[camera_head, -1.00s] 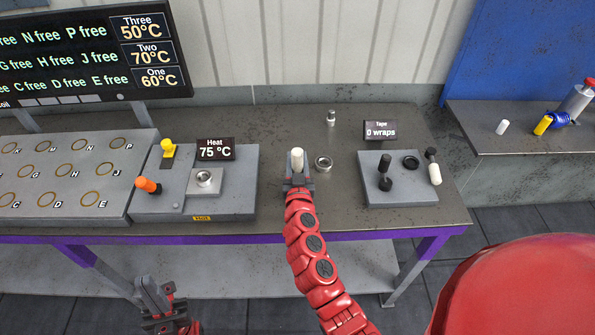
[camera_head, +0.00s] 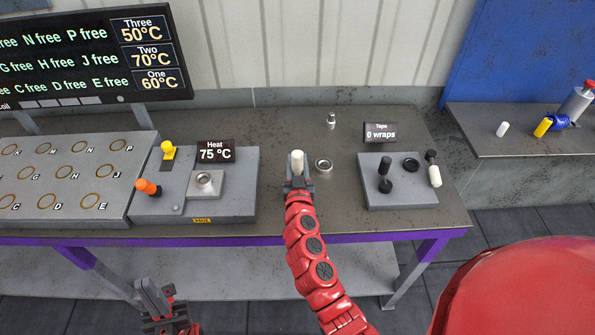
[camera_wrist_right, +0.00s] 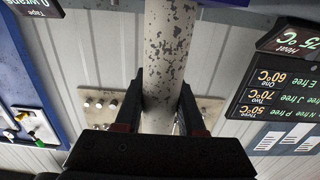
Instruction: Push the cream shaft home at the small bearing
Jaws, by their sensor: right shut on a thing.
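The cream shaft (camera_head: 297,160) stands upright between the jaws of my right gripper (camera_head: 298,184), above the front middle of the bench. In the right wrist view the shaft (camera_wrist_right: 168,60) looks pale with dark specks, with a finger of the right gripper (camera_wrist_right: 160,112) on each side. A metal ring like a bearing (camera_head: 323,164) lies on the bench just right of the shaft, apart from it. Another metal ring (camera_head: 204,178) sits on the heat plate. I cannot tell which is the small bearing. The shaft's lower end is hidden. My left gripper (camera_head: 157,292) is open and empty, low in front of the bench.
The heater block (camera_head: 226,202), reading 75 °C, stands left of the shaft. The tape station (camera_head: 398,196), with black posts and a black ring, is to the right. A small metal part (camera_head: 331,120) stands at the back. The bench between them is mostly clear.

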